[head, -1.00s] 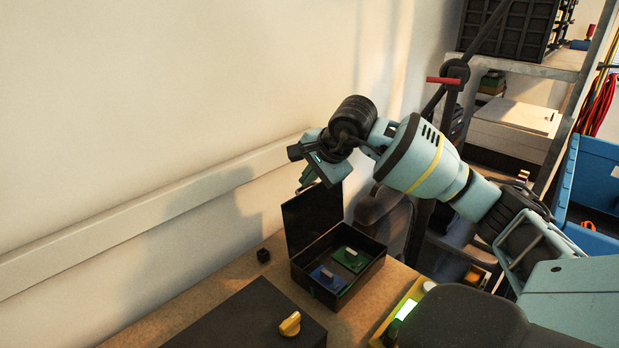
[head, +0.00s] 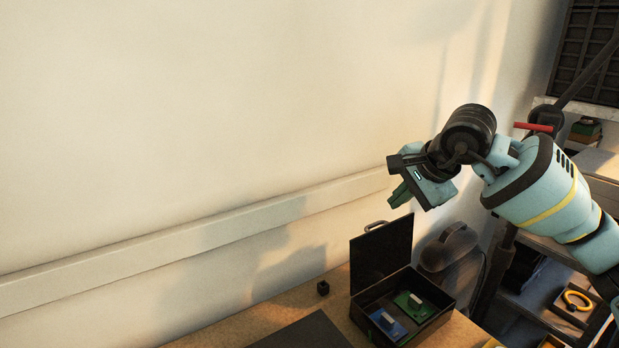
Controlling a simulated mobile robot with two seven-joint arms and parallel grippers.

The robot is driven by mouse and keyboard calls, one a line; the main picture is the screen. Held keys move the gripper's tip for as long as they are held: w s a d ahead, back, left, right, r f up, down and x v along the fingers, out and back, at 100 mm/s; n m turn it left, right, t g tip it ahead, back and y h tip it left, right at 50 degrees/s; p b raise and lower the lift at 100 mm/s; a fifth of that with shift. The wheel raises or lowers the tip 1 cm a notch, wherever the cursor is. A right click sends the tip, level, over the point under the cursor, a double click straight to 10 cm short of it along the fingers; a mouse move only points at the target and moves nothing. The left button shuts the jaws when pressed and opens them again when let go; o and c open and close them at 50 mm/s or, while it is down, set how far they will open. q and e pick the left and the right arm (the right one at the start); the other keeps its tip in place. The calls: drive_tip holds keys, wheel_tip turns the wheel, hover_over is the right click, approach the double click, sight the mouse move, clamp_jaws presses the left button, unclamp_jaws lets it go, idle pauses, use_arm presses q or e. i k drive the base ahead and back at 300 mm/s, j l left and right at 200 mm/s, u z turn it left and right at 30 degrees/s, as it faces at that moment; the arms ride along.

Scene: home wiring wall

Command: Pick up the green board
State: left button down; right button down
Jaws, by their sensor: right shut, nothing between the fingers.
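The green board (head: 414,306) lies in an open black box (head: 441,318) on the workbench, at the lower middle right of the head view. A blue board (head: 388,322) lies beside it, nearer the front left of the box. Each board carries a small pale block. My right gripper (head: 411,202) is above the box's raised lid, apart from it and from the boards. Its fingers are shut and empty. My left gripper is not in view.
The box lid (head: 381,258) stands upright at the back left of the box. A small black cube (head: 323,288) sits on the wooden bench (head: 290,318) to the left. A pale rail (head: 200,232) runs along the wall. Shelving (head: 560,290) stands at the right.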

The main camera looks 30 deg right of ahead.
sight(418, 311)
drive_tip(key=k+l, duration=0.1)
drive_tip(key=k, duration=0.9)
